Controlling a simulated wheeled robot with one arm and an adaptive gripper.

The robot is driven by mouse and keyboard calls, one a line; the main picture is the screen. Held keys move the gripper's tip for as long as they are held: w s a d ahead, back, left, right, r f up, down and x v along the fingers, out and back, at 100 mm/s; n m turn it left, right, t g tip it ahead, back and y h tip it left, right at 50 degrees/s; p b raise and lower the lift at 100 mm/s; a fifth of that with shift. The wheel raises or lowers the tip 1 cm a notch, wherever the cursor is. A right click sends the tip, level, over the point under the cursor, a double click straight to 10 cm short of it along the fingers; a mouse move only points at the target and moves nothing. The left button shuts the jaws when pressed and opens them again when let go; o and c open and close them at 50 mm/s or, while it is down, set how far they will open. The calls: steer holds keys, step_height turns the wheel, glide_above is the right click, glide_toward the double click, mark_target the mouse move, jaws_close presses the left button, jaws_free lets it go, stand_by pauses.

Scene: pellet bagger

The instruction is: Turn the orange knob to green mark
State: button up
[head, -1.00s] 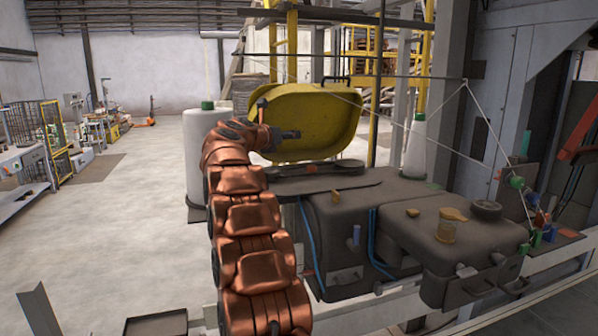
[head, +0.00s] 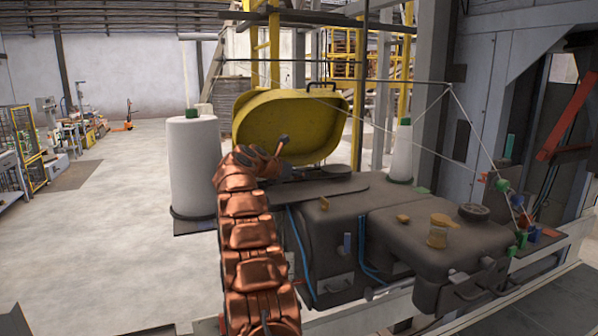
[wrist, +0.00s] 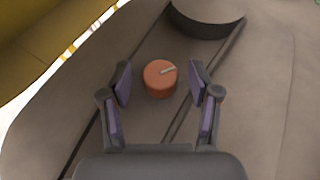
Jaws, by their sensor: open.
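The orange knob (wrist: 158,86) shows in the wrist view as a short round cylinder on a brown-grey surface. A pale pointer line on its top points right and slightly up. My gripper (wrist: 160,80) is open, with one finger on each side of the knob in the picture. Gaps show between the fingers and the knob, and I cannot tell how far above it they are. In the head view my gripper (head: 292,172) is low over the machine top, and the knob cannot be made out. I see no green mark near the knob.
A dark round cap (wrist: 208,14) lies just beyond the knob. The yellow lid (head: 290,125) stands open behind my gripper and also shows in the wrist view (wrist: 45,35). The dark machine body (head: 335,230) extends right. A white cylinder (head: 193,165) stands at left.

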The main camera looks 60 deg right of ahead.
steer(key=shift+d+f, duration=0.25)
steer(key=shift+d, duration=0.3)
steer(key=shift+r, duration=0.1)
steer(key=c, duration=1.2)
